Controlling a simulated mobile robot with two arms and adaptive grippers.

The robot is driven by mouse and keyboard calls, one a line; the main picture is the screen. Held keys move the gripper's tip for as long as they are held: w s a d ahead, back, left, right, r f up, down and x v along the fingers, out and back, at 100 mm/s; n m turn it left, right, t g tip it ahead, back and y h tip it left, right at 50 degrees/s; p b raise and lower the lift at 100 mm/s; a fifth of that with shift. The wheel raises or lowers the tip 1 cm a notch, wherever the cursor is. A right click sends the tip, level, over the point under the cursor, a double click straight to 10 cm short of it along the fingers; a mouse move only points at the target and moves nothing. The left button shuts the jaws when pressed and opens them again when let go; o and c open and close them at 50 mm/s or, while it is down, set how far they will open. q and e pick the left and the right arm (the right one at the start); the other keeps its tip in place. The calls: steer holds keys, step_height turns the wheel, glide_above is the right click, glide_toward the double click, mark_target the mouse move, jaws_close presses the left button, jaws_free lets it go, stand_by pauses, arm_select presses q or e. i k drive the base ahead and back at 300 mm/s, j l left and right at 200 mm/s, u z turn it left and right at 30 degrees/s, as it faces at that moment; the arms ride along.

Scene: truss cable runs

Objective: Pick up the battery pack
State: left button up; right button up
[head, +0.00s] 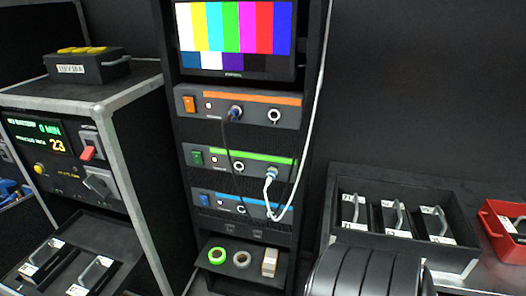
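Three dark blocks with grey handles and white labels, which look like battery packs, stand side by side in a black tray (455,254) at the right: a left one (349,224), a middle one (391,232) and a right one (436,239). Two similar handled blocks sit in the lower front of the left case, one further left (40,262) and one nearer (88,281). Which one the task means cannot be told. Neither of my grippers shows.
A rack with a colour-bar screen (235,38) and orange, green and blue striped units stands in the middle, with a white cable hanging. Its shelf holds tape rolls (217,256). A red bin (508,240) is at far right. A dark ribbed shape hides the bottom centre-right.

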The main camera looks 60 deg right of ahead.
mark_target(353, 212)
steer(key=z, duration=2.65)
steer(key=j, duration=0.5)
steer(key=i+j, duration=0.15)
steer(key=j, duration=0.35)
